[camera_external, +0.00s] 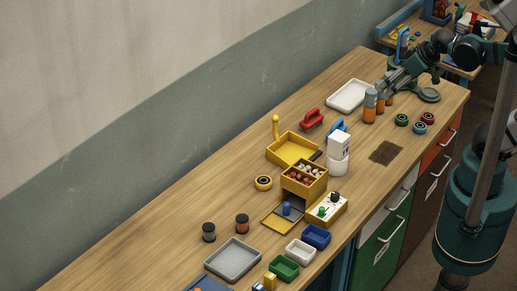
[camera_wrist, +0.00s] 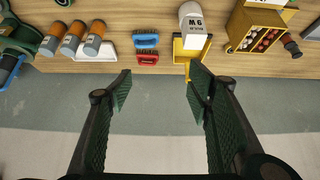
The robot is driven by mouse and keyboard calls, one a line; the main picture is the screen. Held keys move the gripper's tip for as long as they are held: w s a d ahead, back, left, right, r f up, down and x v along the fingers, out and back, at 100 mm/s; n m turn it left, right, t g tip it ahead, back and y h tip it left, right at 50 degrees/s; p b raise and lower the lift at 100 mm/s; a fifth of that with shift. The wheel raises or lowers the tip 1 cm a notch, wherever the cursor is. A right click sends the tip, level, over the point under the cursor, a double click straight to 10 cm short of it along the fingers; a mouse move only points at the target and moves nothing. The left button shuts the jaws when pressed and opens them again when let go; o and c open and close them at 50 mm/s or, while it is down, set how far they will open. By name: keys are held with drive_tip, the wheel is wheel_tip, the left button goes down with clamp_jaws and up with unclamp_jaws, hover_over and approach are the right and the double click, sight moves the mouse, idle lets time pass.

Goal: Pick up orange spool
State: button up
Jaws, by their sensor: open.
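A small dark-capped spool with an orange-red band (camera_external: 242,223) stands upright on the near left part of the bench, beside a grey-and-black spool (camera_external: 209,232). I cannot tell for certain whether its colour is orange or red. Several orange cylinders with grey tops (camera_external: 369,112) stand at the far end; they also show at the upper left of the wrist view (camera_wrist: 52,38). My gripper (camera_external: 386,91) is above the far end by these cylinders. In the wrist view its two fingers (camera_wrist: 158,90) are wide apart with nothing between them.
Several small bins, including a grey tray (camera_external: 233,258), fill the near end. The wall (camera_external: 150,140) runs behind; bare wood lies alongside it.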

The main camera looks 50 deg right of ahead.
drive_tip(key=shift+c, duration=0.5)
drive_tip(key=w+a+r+n+g+y, duration=0.15)
drive_tip(key=w+a+n, duration=0.35)
drive_tip(key=w+a, duration=0.6)
drive_tip(key=n+g+h+b, duration=0.2)
drive_tip(key=n+g, duration=0.4)
drive_tip(key=n, duration=0.7)
hover_over(243, 218)
drive_tip(key=shift+y, duration=0.25)
wheel_tip(243, 218, down, 28)
drive_tip(key=shift+d+f, duration=0.15)
drive_tip(key=shift+a+f, duration=0.2)
